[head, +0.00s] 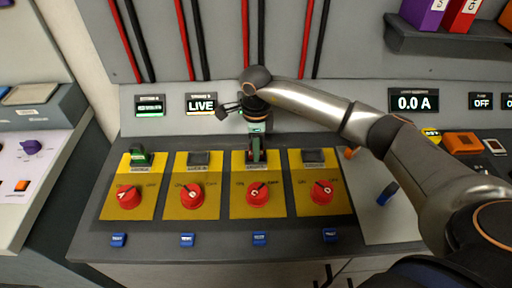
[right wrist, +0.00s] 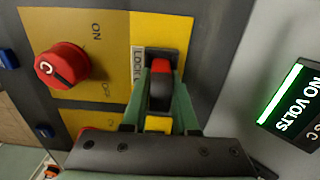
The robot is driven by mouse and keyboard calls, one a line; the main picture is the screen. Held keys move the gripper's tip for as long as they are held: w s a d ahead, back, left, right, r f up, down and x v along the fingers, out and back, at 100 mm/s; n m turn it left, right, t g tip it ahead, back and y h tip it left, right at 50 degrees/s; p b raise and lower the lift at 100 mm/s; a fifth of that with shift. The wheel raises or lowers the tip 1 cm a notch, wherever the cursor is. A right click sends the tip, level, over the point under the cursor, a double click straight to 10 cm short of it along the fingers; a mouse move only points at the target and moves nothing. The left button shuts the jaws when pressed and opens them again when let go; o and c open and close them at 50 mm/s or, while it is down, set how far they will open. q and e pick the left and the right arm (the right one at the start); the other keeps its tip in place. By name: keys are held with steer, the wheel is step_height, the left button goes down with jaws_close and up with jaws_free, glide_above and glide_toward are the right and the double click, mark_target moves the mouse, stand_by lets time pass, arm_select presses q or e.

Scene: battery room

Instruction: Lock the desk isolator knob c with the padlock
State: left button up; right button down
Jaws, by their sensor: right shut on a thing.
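The desk isolator knob c (head: 257,194) is a red round knob on the third yellow plate, marked C in the right wrist view (right wrist: 62,66). My right gripper (head: 256,160) points down at the dark lock fitting above that knob. Its green fingers (right wrist: 160,95) are shut on a red and dark thing (right wrist: 160,84), apparently the padlock, next to the LOCK label. The fingers hide much of it, and I cannot tell whether it is through the fitting. My left gripper is out of view.
Red knobs A (head: 129,197), B (head: 191,195) and D (head: 322,191) sit on neighbouring yellow plates. A green thing (head: 139,156) sits above knob A. A blue-handled lever (head: 387,193) stands at right. A LIVE display (head: 201,104) is behind; a green NO VOLTS display (right wrist: 292,98) is beside my wrist.

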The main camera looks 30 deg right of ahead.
steer(key=shift+r, duration=0.1)
steer(key=shift+r+p, duration=0.5)
steer(key=shift+r, duration=0.25)
steer(key=shift+f+b, duration=0.75)
steer(key=shift+f, duration=0.1)
stand_by(0.8)
steer(key=shift+r, duration=0.25)
steer(key=shift+r+p, duration=0.5)
steer(key=shift+r, duration=0.1)
stand_by(0.6)
steer(key=shift+f+b, duration=0.7)
steer(key=shift+f, duration=0.15)
